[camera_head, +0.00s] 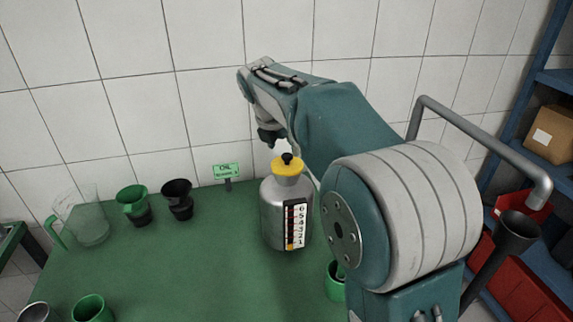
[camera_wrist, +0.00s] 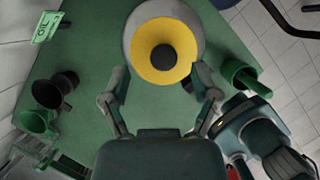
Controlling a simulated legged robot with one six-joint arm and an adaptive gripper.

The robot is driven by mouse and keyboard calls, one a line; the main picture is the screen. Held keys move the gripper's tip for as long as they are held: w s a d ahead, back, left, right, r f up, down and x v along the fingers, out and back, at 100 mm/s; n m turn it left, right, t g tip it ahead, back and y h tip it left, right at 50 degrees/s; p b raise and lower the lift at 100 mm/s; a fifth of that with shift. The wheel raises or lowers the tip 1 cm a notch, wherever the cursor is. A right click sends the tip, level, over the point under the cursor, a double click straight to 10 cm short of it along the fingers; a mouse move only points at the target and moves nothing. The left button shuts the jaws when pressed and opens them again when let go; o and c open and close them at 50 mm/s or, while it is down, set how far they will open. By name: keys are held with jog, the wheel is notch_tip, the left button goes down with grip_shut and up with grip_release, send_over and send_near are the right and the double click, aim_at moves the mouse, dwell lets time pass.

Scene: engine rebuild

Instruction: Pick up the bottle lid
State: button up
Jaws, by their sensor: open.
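The bottle (camera_head: 274,215) is a metal can with a numbered level strip, standing upright on the green table. Its lid (camera_head: 287,166) is yellow with a black knob and sits on top of the bottle. In the wrist view the lid (camera_wrist: 163,72) shows from above, with the grey bottle shoulder (camera_wrist: 160,12) around it. My gripper (camera_wrist: 160,85) is open, with its two fingers apart on either side of the lid's near edge in that view. Nothing is between the fingers except the view of the lid.
The green table (camera_head: 200,260) has free room left of the bottle. Green and black funnels (camera_head: 133,203) (camera_head: 178,197), a clear jug (camera_head: 85,215) and a green sign (camera_head: 227,171) stand along the left and back. A green cup (camera_head: 335,285) stands at the right, partly behind my arm.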

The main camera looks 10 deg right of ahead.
aim_at(287, 155)
jog(key=x, duration=0.3)
jog(key=shift+d+f, duration=0.1)
jog(key=c, duration=1)
jog(key=shift+c, duration=0.2)
jog(key=shift+r, duration=0.3)
notch_tip(287, 155, up, 2)
jog(key=shift+r, duration=0.1)
jog(key=s+a+r, duration=1)
